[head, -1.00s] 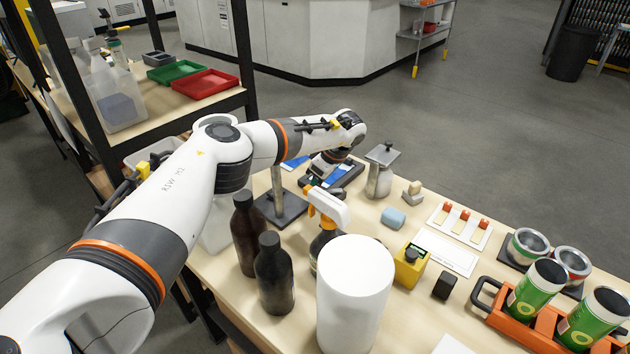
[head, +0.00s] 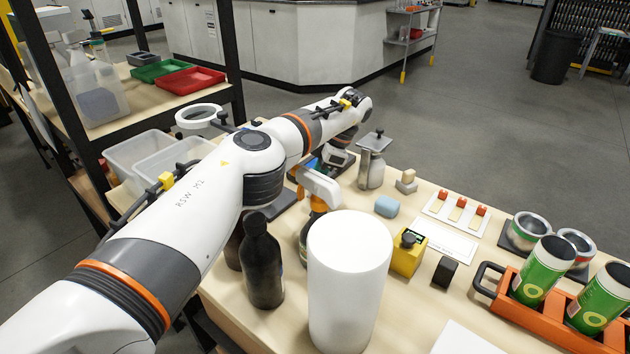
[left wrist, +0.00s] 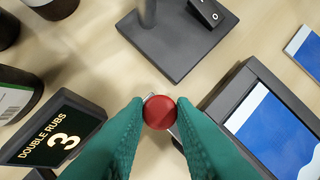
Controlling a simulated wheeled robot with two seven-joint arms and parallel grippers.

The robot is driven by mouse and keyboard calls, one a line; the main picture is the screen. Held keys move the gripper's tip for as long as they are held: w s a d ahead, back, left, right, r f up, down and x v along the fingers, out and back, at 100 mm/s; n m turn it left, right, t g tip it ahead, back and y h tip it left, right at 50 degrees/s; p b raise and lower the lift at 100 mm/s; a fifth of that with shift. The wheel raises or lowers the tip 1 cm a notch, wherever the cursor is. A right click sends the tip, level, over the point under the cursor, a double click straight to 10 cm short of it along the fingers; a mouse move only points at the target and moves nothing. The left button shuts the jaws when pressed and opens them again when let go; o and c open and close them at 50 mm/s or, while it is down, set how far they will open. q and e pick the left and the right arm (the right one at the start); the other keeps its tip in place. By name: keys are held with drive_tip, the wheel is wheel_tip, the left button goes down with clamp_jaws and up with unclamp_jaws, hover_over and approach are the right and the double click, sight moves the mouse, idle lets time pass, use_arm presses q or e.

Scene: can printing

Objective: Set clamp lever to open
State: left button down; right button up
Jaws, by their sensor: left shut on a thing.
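In the left wrist view, my left gripper (left wrist: 158,118) has its two green fingers closed around a round red knob (left wrist: 158,112), which looks like the end of the clamp lever. The lever itself is mostly hidden by the fingers, so its position cannot be told. A dark frame with a blue-and-white panel (left wrist: 275,130) lies right of the fingers. In the head view, my left arm reaches to the table's far left end, and its own links largely hide the gripper and lever. My right gripper is in neither view.
A dark stand base (left wrist: 180,45) is just beyond the fingers, and a "DOUBLE RUBS 3" display (left wrist: 55,140) is at left. Dark bottles (head: 262,265) and a white cylinder (head: 350,285) stand near my arm. An orange carrier (head: 515,305) with green cans is at right.

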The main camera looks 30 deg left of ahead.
use_arm(q)
drive_tip(key=shift+d, duration=0.1)
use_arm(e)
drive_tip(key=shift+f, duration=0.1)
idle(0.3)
use_arm(q)
drive_tip(key=c, duration=1.2)
unclamp_jaws()
drive_tip(key=shift+r+p, duration=0.3)
drive_tip(key=shift+r, duration=0.05)
drive_tip(key=p+v, duration=0.6)
drive_tip(key=v, duration=0.1)
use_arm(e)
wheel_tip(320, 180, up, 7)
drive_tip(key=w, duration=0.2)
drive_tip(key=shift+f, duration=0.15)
use_arm(q)
drive_tip(key=shift+d+f, duration=0.1)
